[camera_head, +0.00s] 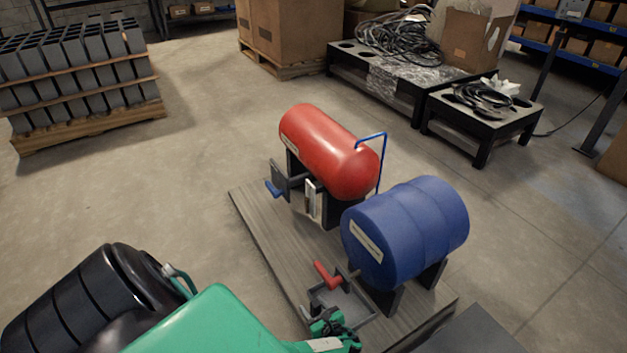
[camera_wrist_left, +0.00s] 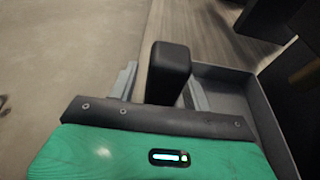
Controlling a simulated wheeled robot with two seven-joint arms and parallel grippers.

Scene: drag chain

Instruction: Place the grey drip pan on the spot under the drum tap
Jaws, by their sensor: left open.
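The grey drip pan (camera_head: 353,301) is a shallow square tray on the wooden platform, in front of the blue drum (camera_head: 408,230) and below its tap with a red lever (camera_head: 328,274). The pan also shows at the right of the left wrist view (camera_wrist_left: 228,96). My left gripper (camera_head: 320,319) is open at the pan's near side. In the left wrist view its light grey fingers (camera_wrist_left: 160,78) stand apart on either side of a black block. I cannot tell whether this block is the pan's handle. The marked spot is not visible. My right gripper is out of view.
A red drum (camera_head: 325,148) with a blue pipe stands behind the blue drum on the same platform (camera_head: 268,240). Black stands carry the drums close to the pan. The concrete floor left of the platform is clear. Pallets and low black tables stand farther back.

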